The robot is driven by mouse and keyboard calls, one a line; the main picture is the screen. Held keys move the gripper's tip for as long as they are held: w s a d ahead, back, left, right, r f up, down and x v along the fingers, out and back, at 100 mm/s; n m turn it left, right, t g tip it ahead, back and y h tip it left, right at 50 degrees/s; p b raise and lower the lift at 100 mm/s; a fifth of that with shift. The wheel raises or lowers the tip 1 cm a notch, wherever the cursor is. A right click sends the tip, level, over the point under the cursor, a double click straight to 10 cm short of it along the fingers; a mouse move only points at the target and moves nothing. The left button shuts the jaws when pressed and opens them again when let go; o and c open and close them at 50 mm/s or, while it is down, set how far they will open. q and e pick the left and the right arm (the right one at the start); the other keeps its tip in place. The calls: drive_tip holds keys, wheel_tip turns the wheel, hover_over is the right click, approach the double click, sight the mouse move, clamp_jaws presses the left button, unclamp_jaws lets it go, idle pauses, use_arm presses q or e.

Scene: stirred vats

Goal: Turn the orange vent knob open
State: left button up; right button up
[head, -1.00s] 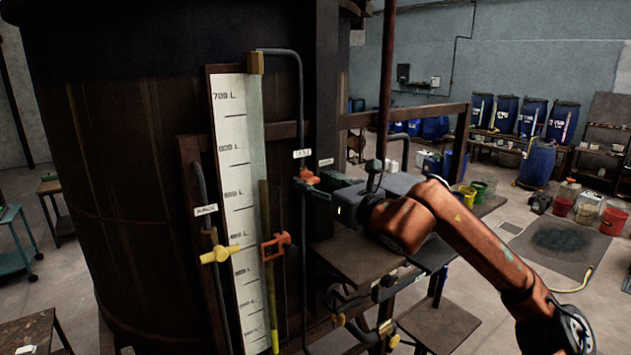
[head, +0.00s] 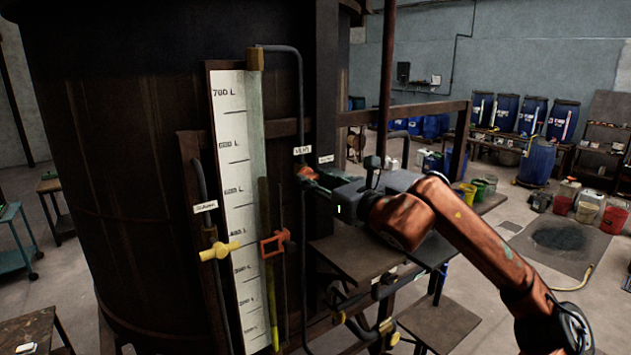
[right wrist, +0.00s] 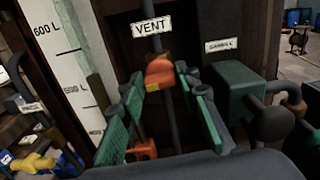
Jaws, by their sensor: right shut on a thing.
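The orange vent knob (right wrist: 160,71) sits on a dark pipe just below a white VENT label (right wrist: 152,27) in the right wrist view. In the head view the knob (head: 305,172) shows small, partly hidden by my gripper. My right gripper (head: 313,181) reaches it from the right. Its green-padded fingers (right wrist: 158,80) stand on either side of the knob and are shut on it. How far the knob is turned cannot be told. My left gripper is not in view.
A large dark vat (head: 120,170) fills the left. Beside it stand a white litre scale (head: 236,180), a yellow valve handle (head: 220,251) and a red-orange bracket (head: 275,244). A green box (right wrist: 238,95) labelled with small text sits close right of my fingers.

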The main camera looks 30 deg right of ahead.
drive_tip(key=n+b, duration=0.2)
drive_tip(key=n, duration=0.5)
drive_tip(key=shift+a+n, duration=0.1)
drive_tip(key=shift+n, duration=0.2)
drive_tip(key=shift+a+f+n, duration=0.1)
drive_tip(key=shift+f+n, duration=0.05)
drive_tip(key=shift+n, duration=4.65)
drive_tip(key=o, duration=1.2)
drive_tip(key=shift+c, duration=0.2)
